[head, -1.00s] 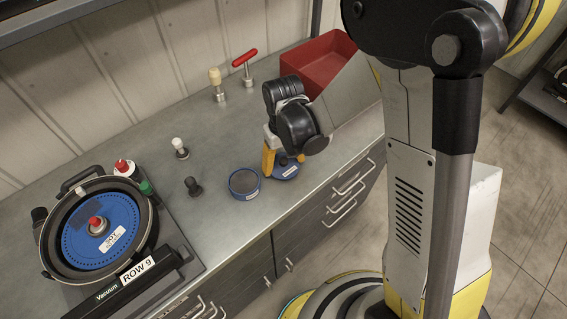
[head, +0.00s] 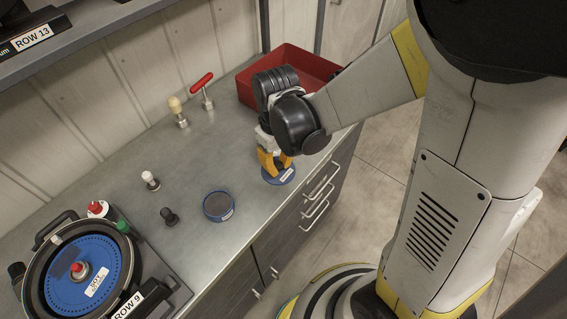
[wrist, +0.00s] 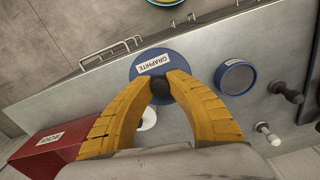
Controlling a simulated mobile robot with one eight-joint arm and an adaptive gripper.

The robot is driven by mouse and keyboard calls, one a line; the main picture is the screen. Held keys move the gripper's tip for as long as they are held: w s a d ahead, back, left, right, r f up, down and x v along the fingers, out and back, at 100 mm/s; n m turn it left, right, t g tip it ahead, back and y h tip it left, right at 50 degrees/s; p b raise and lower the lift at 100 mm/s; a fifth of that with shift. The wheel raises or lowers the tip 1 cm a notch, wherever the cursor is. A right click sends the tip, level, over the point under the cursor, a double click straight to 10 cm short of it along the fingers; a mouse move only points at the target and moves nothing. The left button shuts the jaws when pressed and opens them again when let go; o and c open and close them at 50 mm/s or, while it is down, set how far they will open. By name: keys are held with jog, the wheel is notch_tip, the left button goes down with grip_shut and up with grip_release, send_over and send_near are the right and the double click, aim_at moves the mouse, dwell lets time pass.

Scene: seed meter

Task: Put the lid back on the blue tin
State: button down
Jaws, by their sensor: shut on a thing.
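The lid (head: 275,180) is a blue disc with a white label and a black knob, near the bench's front edge in the head view. In the wrist view the lid (wrist: 149,59) reads GRAPHITE. My gripper (head: 274,167) has its yellow fingers closed on the black knob (wrist: 160,90). I cannot tell whether the lid rests on the bench or hangs just above it. The blue tin (head: 218,206) stands upright and uncovered to the left of the lid, apart from it, with dark grey contents. It also shows in the wrist view (wrist: 236,78), right of the lid.
A black-knobbed piece (head: 169,216) and a white-knobbed piece (head: 150,181) stand left of the tin. The seed meter (head: 80,275) is farther left. A red bin (head: 250,92) and two handled tools (head: 179,112) are behind. Bare bench lies between lid and tin.

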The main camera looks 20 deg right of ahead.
jog(key=a+n+p, duration=0.3)
jog(key=a+n, duration=0.1)
jog(key=a, duration=1.3)
jog(key=shift+n, duration=0.3)
jog(key=f+b, duration=0.2)
jog(key=f, duration=0.1)
jog(key=f+b, duration=0.1)
jog(key=b, duration=0.1)
jog(key=shift+s+a+f, duration=0.3)
jog(key=shift+a+f, duration=0.1)
jog(key=shift+f+b, duration=0.65)
jog(key=shift+f, duration=0.05)
jog(key=shift+r, duration=0.1)
jog(key=shift+f+b, duration=0.2)
jog(key=shift+b, duration=0.5)
jog(key=c, duration=0.8)
grip_release()
